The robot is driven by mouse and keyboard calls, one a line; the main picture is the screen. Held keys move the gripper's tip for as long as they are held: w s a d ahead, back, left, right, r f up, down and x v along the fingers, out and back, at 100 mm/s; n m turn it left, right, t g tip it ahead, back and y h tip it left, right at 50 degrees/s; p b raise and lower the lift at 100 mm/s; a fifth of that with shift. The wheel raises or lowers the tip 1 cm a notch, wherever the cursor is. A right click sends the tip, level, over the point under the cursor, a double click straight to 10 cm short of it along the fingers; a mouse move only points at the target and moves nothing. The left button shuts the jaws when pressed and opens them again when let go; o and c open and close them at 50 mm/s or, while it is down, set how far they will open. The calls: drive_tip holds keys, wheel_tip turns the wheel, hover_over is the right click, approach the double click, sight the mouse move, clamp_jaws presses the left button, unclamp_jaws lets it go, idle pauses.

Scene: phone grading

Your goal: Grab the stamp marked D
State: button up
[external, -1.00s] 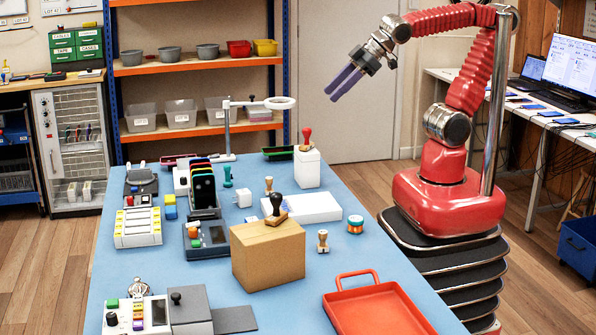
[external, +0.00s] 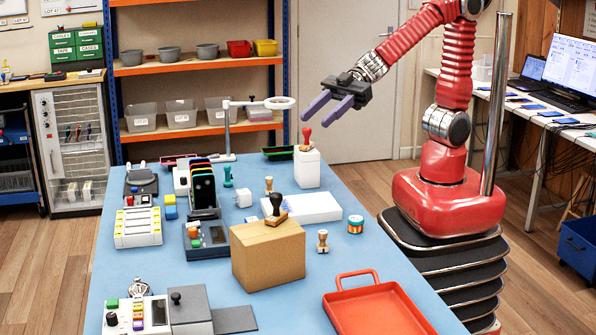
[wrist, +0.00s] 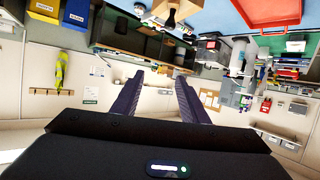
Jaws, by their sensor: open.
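Several stamps stand on the blue table, and I cannot read a letter D on any. A red-handled stamp (external: 306,138) is on a white box (external: 307,167). A black-handled stamp (external: 276,210) with a wooden base is on a cardboard box (external: 268,257). Small wooden stamps stand on the white slab (external: 269,184) and on the table (external: 323,241). A teal stamp (external: 227,177) stands further left. My gripper (external: 316,122) is open and empty, in the air above the red-handled stamp's height. Its two purple fingers also show in the wrist view (wrist: 160,80).
A red tray (external: 375,310) lies at the table's front right. A ring lamp stand (external: 232,130) rises at the back. Phones in a rack (external: 204,190) and several devices crowd the left. An orange-and-teal spool (external: 355,224) is near the right edge.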

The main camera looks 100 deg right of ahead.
drive_tip(key=s+a+f+n+g+y, duration=0.1)
drive_tip(key=a+y, duration=0.1)
drive_tip(key=a, duration=0.2)
approach(321, 237)
drive_tip(key=shift+g, duration=0.3)
drive_tip(key=x, duration=0.5)
drive_tip(key=shift+w+r, duration=0.2)
drive_tip(key=shift+w+a+f, duration=0.15)
drive_tip(key=shift+w+a, duration=0.25)
drive_tip(key=shift+w, duration=0.05)
drive_tip(key=shift+x, duration=3.1)
drive_tip(key=shift+f, duration=0.1)
